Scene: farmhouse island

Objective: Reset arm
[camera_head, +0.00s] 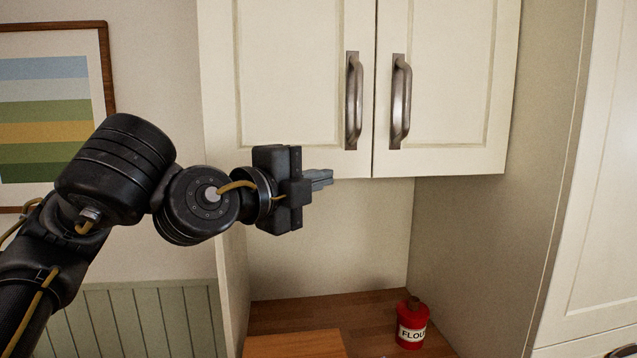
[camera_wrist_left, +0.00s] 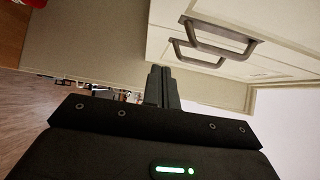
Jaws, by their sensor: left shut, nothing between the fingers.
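My left arm comes in from the left in the head view. Its gripper (camera_head: 322,179) is shut and empty, level with the lower edge of the closed wall cabinet (camera_head: 290,90). In the left wrist view the shut fingers (camera_wrist_left: 162,86) point toward the cabinet doors (camera_wrist_left: 240,30) and the space beside them. My right gripper is not in view.
The cabinet has two metal handles, a left one (camera_head: 354,100) and a right one (camera_head: 400,100). A red flour canister (camera_head: 412,322) stands on the wooden counter (camera_head: 375,312) below. A tall panel (camera_head: 480,230) bounds the right side. A framed striped picture (camera_head: 45,110) hangs at left.

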